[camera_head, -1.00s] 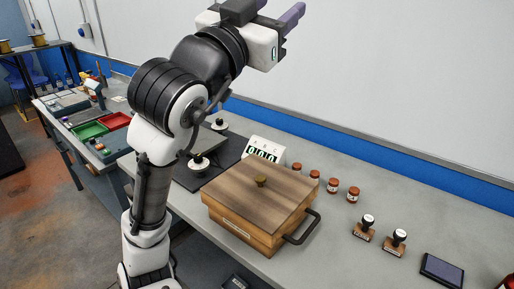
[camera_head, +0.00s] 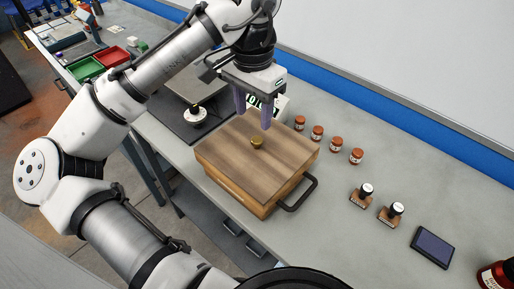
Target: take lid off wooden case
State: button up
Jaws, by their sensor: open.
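The wooden case (camera_head: 237,192) sits on the grey bench with its flat wooden lid (camera_head: 230,160) on top. A dark handle (camera_head: 300,192) sticks out from the case's right side. My gripper (camera_head: 254,121) points down above the back part of the lid, close to the knob and apart from it. Its two purple fingers are spread and nothing shows between them.
Several small brown jars (camera_head: 317,132) stand behind and right of the case. Two stamps (camera_head: 362,195) and a dark pad (camera_head: 433,247) lie further right. A white knobbed object (camera_head: 195,114) sits on a dark mat to the left.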

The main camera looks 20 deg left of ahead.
aim_at(257, 139)
jog(key=shift+w+d+f+p, duration=0.15)
jog(key=shift+f+p, duration=0.3)
jog(key=shift+f, duration=1.45)
jog(key=shift+w+d+f+p, duration=0.15)
jog(key=shift+f+p, duration=0.25)
jog(key=shift+f, duration=1.45)
grip_shut()
